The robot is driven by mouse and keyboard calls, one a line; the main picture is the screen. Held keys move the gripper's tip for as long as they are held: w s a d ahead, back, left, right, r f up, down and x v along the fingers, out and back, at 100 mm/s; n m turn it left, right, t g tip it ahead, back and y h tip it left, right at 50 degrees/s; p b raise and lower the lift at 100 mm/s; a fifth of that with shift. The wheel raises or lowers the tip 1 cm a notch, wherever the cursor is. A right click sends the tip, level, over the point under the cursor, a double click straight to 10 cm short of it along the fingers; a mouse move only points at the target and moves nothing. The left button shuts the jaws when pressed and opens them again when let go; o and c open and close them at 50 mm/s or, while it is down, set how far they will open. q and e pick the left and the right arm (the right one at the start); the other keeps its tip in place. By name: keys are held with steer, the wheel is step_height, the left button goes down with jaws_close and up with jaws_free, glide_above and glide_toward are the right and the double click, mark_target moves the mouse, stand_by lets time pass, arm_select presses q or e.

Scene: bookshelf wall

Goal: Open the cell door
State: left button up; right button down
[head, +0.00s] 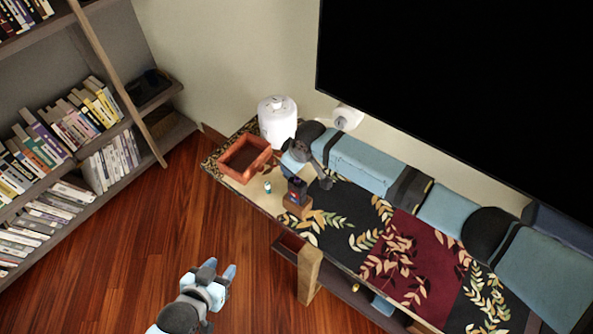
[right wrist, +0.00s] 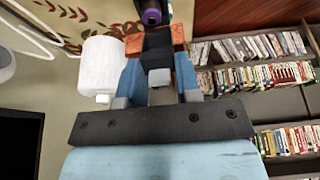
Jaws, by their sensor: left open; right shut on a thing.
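A pale wooden door panel (head: 310,274) stands out from the front of the long cabinet below the tabletop, beside a dark red-brown compartment (head: 290,243). It looks swung open, though I cannot see its hinge. My left gripper (head: 218,273) is open and empty above the floor, left of the door and apart from it. My right gripper (right wrist: 157,58) reaches over the tabletop and is shut on a dark block-like thing (right wrist: 157,39), with orange-brown sides showing beyond the fingers. In the head view my right arm partly hides this grip. A brown block (head: 298,206) shows just below it.
On the tabletop stand a white canister (head: 278,123), a red-brown tray (head: 246,158) and a small bottle (head: 267,187). A patterned runner (head: 400,262) covers the right part. A large black screen (head: 470,80) hangs above. Bookshelves (head: 70,130) stand left; the wooden floor between is clear.

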steer(key=shift+w+a+r+g+h, duration=0.2)
steer(key=shift+a+g+h, duration=0.1)
steer(key=shift+a+h, duration=0.1)
steer(key=shift+w+a+f+h, duration=0.1)
steer(key=shift+a+h, duration=0.1)
steer(key=shift+h, duration=0.1)
steer(key=shift+w+a+f+g+h, duration=0.3)
steer(key=shift+w+a+g+h, duration=0.15)
steer(key=shift+g+h, duration=0.45)
arm_select(q)
steer(key=shift+w+a, duration=0.2)
steer(key=shift+a, duration=0.3)
arm_select(e)
steer(key=shift+w+a+f+g+h, duration=0.15)
steer(key=shift+w+a+g+h, duration=0.2)
steer(key=shift+h, duration=0.45)
steer(key=shift+s, duration=0.1)
steer(key=shift+d, duration=0.1)
steer(key=c, duration=1.3)
jaws_free()
steer(key=shift+f, duration=0.1)
steer(key=o, duration=0.3)
